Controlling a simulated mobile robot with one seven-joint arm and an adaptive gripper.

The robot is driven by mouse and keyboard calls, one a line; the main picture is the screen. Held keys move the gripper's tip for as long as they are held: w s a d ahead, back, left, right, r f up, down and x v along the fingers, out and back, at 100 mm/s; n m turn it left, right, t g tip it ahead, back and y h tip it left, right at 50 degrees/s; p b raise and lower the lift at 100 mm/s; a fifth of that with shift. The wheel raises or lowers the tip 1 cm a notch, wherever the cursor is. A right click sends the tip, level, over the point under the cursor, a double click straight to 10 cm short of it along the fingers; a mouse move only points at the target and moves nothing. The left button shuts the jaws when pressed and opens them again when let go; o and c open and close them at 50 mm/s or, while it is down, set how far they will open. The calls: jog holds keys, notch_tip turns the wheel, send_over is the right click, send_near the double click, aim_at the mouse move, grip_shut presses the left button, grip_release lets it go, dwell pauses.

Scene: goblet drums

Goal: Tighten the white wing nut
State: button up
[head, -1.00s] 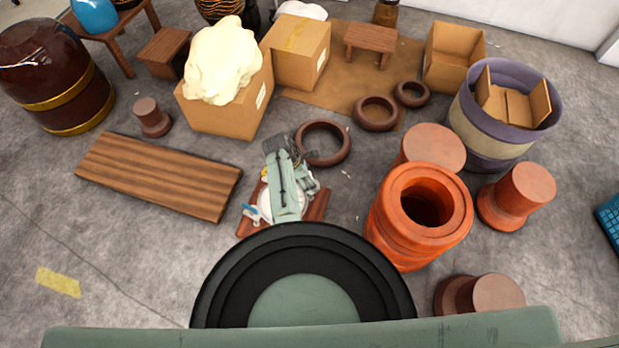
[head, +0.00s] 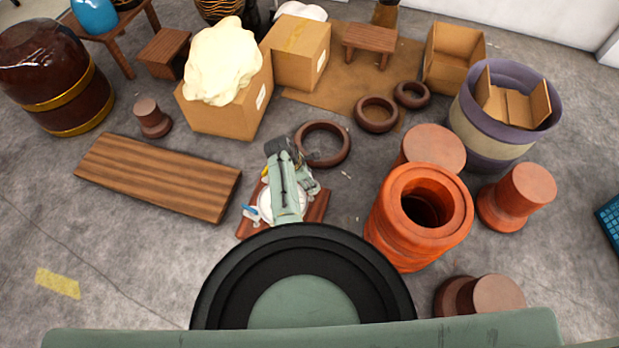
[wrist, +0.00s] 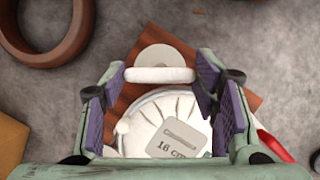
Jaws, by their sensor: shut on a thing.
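The white wing nut (wrist: 160,75) is a pale bar lying crosswise near the top middle of the wrist view. My gripper (wrist: 159,82) has one purple-padded finger at each end of it and is shut on it. A white round piece (wrist: 162,57) shows just beyond the nut. Below is a white ribbed round head with a grey label (wrist: 178,139) reading "16 cm". These are over a reddish-brown wooden board (wrist: 240,100). In the head view the board (head: 318,207) lies on the floor, and my arm hides the nut and fingertips.
A dark ring (head: 323,144) lies on the floor just beyond the board. A tall orange drum body (head: 390,225) stands to the right, and a wooden plank (head: 158,175) lies to the left. In the wrist view, something red (wrist: 275,146) is at the right. Grey floor surrounds the board.

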jog(key=shift+c, duration=1.1)
